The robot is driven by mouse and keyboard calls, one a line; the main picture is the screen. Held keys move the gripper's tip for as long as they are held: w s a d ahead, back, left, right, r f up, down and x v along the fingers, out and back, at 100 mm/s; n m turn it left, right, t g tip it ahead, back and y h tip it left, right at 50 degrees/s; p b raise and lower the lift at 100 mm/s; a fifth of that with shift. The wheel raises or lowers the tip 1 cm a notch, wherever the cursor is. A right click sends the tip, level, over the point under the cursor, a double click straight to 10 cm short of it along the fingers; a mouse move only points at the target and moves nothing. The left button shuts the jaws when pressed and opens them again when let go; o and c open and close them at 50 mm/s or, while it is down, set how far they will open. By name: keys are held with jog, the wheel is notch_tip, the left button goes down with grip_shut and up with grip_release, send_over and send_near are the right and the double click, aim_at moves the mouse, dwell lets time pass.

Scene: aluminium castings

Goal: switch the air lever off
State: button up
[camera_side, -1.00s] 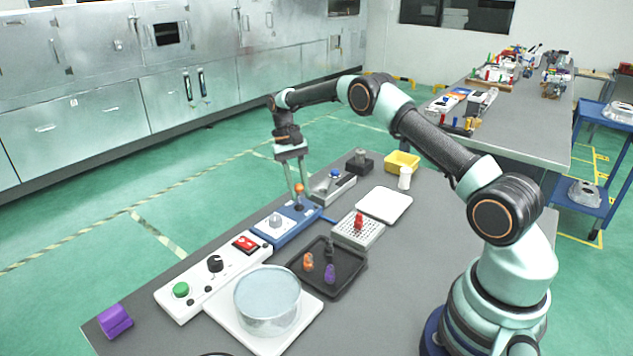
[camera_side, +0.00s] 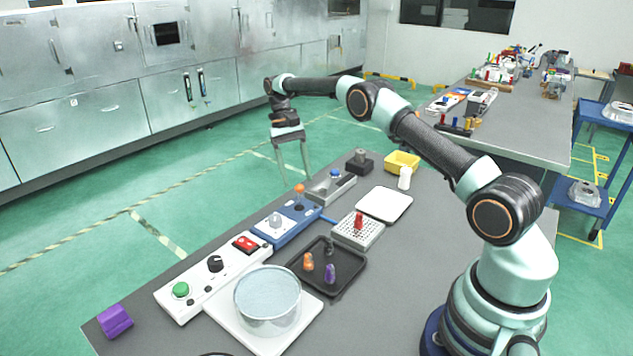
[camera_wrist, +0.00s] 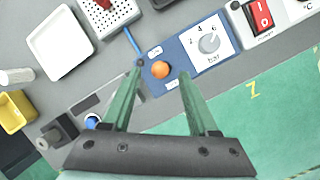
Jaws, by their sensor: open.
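The air lever (camera_side: 299,189) has an orange ball on a dark stem and stands on a blue panel (camera_side: 268,239) with a white dial. In the wrist view the ball (camera_wrist: 160,69) shows between my fingers, near two small white labels too small to read. I cannot tell which setting the lever is at. My gripper (camera_side: 296,177) is open and empty, with its fingers pointing down.
A grey fixture with a blue knob (camera_side: 335,174) stands beside the panel. A white control box with a red switch (camera_side: 245,243) is on the other side.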

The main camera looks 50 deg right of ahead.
aim_at(299, 190)
notch_tip(299, 190, up, 8)
dwell(0.5)
jog(key=shift+f, duration=0.1)
jog(key=shift+w, duration=0.15)
jog(key=shift+c, duration=0.3)
jog(key=shift+s+f+t+h, duration=0.25)
jog(key=shift+s+f+t, duration=0.3)
jog(key=shift+t, duration=0.4)
jog(key=shift+s+f+t+h, duration=0.3)
jog(key=shift+f+t, duration=0.35)
jog(key=shift+t, duration=0.3)
jog(key=f, duration=1.2)
jog(key=shift+w+a, duration=0.1)
jog(key=shift+a, duration=0.1)
